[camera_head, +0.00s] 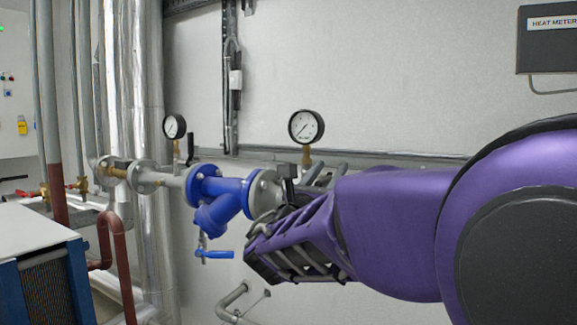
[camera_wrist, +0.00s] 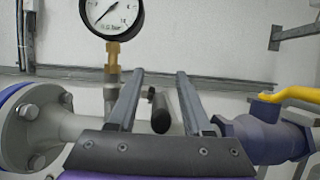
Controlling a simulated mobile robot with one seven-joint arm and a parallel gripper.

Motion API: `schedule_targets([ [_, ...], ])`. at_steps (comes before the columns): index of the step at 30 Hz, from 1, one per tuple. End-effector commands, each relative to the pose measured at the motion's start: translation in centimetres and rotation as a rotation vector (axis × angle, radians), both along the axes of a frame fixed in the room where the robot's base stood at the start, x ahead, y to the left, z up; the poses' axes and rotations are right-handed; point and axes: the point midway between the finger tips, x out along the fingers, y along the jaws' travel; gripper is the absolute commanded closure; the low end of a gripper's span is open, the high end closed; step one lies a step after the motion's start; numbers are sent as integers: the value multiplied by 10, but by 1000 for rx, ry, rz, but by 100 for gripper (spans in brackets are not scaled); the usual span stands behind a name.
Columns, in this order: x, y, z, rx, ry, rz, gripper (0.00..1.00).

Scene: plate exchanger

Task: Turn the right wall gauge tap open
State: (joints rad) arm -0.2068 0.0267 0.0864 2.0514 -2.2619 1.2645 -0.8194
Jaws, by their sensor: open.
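The right wall gauge (camera_head: 306,126) is a round white dial with a black rim on a brass stem. It also shows at the top left of the wrist view (camera_wrist: 111,14). The black tap handle (camera_wrist: 160,113) sits right of the gauge stem in the wrist view, between the two fingers of my gripper (camera_wrist: 160,75). The gripper is open, with a visible gap on both sides of the handle; I see no contact. In the head view my purple arm and wrist hide most of the gauge's lower fitting and the fingers.
A blue strainer valve (camera_head: 222,196) and flanged pipe lie left of my wrist. A left gauge (camera_head: 174,126) stands farther left. In the wrist view a valve with a yellow lever (camera_wrist: 292,95) is close on the right, and a flange (camera_wrist: 35,120) on the left.

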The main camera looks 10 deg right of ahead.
Motion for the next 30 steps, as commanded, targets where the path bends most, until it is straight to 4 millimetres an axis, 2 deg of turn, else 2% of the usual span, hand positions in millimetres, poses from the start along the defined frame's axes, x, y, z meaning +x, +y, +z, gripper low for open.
schedule_targets([
  [6, 0, 0, 0, 0, 0, 0, 50],
  [8, 0, 0, 0, 0, 0, 0, 59],
  [15, 0, 0, 0, 0, 0, 0, 100],
  [30, 0, 0, 0, 0, 0, 0, 100],
])
